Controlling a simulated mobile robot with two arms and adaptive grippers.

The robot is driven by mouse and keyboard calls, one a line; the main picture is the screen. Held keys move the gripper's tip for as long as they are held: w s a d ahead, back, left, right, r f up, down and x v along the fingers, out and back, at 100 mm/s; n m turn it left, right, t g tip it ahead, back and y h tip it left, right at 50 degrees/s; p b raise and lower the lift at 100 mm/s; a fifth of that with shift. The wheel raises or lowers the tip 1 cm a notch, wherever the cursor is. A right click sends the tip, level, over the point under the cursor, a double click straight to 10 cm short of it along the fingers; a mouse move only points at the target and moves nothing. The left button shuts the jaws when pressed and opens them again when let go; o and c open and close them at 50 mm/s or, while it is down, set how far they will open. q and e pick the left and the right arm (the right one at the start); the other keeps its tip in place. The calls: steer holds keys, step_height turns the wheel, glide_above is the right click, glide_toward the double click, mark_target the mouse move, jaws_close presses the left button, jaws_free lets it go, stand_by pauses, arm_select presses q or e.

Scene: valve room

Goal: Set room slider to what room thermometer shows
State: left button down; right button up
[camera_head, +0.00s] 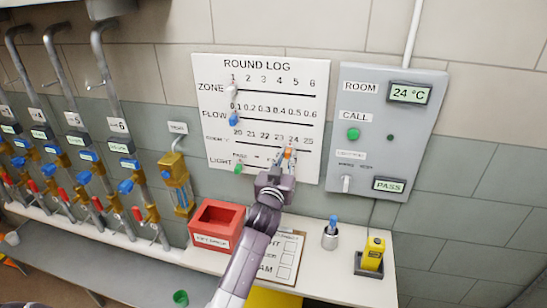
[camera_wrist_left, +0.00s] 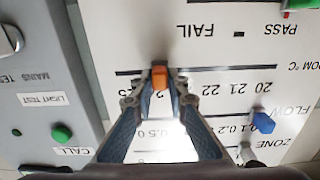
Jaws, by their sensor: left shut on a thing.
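The white ROUND LOG board (camera_head: 262,70) hangs on the wall and has several slider rows. The room thermometer (camera_head: 408,93) on the grey panel reads 24 °C. The orange room slider knob (camera_head: 288,153) sits on the 20 to 25 row, about at the 24 mark; the fingers partly hide the marks there. My left gripper (camera_head: 284,166) is shut on this knob, and the wrist view shows the orange knob (camera_wrist_left: 160,77) between the two fingertips (camera_wrist_left: 158,90). My right gripper is in neither view.
The blue flow knob (camera_head: 233,118), white zone knob (camera_head: 232,91) and green light knob (camera_head: 239,168) sit on other rows. Valves and pipes fill the left.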

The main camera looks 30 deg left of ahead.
arm_select(q)
steer(key=shift+w+d, duration=0.1)
steer(key=shift+d, duration=0.45)
steer(key=c, duration=1.9)
jaws_free()
steer(key=v, duration=1.2)
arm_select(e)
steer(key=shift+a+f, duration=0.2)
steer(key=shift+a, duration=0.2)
